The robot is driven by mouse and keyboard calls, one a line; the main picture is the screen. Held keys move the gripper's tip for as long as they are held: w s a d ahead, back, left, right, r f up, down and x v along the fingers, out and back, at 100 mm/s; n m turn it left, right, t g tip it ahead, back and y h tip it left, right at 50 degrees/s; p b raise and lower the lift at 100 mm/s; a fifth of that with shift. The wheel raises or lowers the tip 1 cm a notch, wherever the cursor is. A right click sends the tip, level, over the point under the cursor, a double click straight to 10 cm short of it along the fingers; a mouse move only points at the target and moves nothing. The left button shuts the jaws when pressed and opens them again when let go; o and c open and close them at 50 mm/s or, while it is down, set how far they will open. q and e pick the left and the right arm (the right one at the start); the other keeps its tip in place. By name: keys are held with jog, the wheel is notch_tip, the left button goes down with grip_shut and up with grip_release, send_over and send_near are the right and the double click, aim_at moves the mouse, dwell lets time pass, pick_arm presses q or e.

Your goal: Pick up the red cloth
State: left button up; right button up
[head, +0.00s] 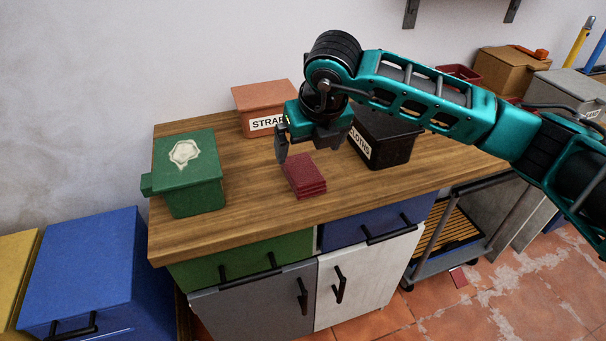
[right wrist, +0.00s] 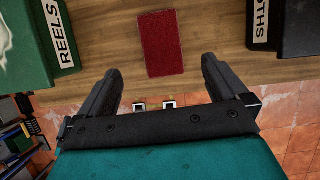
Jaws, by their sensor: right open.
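The red cloth (head: 305,177) is a folded stack lying on the wooden worktop (head: 245,217), near its middle. It also shows in the right wrist view (right wrist: 162,43), at the top centre, beyond the fingertips. My right gripper (head: 283,145) is above the worktop, just above and left of the cloth in the head view, apart from it. In the right wrist view my right gripper (right wrist: 159,78) has its two black fingers spread wide with nothing between them. My left gripper is in neither view.
A green bin (head: 187,172) stands left of the cloth, its label reading REELS in the wrist view. An orange bin (head: 266,104) labelled STRAP stands behind. A black bin (head: 388,140) labelled CLOTHS stands right, partly hidden by my arm. The worktop's front left is clear.

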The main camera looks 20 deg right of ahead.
aim_at(304, 170)
jog(key=x, duration=0.4)
jog(key=shift+s+d+x, duration=0.1)
jog(key=shift+d+x, duration=0.05)
jog(key=shift+x, duration=1.25)
jog(key=shift+s+d+x, duration=0.1)
jog(key=shift+s+x, duration=0.05)
jog(key=shift+x, duration=1.3)
jog(key=c, duration=1.1)
